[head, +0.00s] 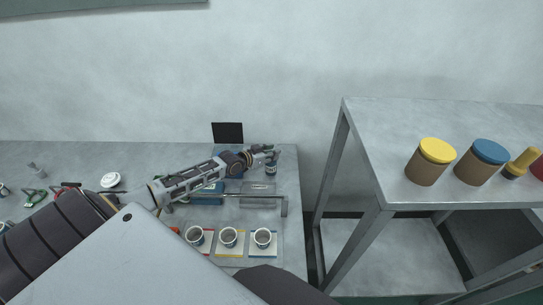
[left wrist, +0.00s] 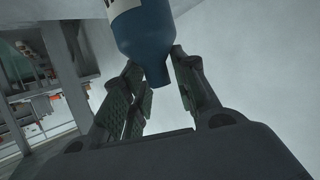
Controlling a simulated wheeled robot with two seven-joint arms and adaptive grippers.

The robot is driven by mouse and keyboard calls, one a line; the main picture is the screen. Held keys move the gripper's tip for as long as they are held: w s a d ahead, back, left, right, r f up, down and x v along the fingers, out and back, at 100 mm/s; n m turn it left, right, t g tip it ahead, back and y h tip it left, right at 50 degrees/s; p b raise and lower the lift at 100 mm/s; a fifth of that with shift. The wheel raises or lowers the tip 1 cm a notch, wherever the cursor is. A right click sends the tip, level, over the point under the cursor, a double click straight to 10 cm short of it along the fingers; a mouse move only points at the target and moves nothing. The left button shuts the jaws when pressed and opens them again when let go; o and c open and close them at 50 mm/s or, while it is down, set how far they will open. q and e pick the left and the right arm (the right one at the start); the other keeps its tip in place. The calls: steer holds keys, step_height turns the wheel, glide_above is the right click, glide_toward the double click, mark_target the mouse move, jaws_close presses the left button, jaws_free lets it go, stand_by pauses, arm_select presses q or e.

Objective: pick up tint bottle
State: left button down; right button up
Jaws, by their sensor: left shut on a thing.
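The tint bottle (left wrist: 143,32) is dark blue with a pale label and a narrowing neck. In the left wrist view its neck lies between the fingers of my left gripper (left wrist: 160,85), which is shut on it. In the head view my left gripper (head: 263,150) is at the back right of the left table, and the small dark bottle (head: 271,168) with a pale band shows just below its fingers. Whether the bottle's base touches the table is hard to tell. My right gripper is not in view.
Three white cups (head: 228,237) stand on coloured cards in front of a metal rail (head: 285,204). A black panel (head: 227,132) stands at the back. A higher metal table (head: 380,140) on the right bears a yellow-lidded jar (head: 428,164) and a blue-lidded jar (head: 481,163).

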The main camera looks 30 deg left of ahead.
arm_select(q)
steer(key=shift+r, duration=4.65)
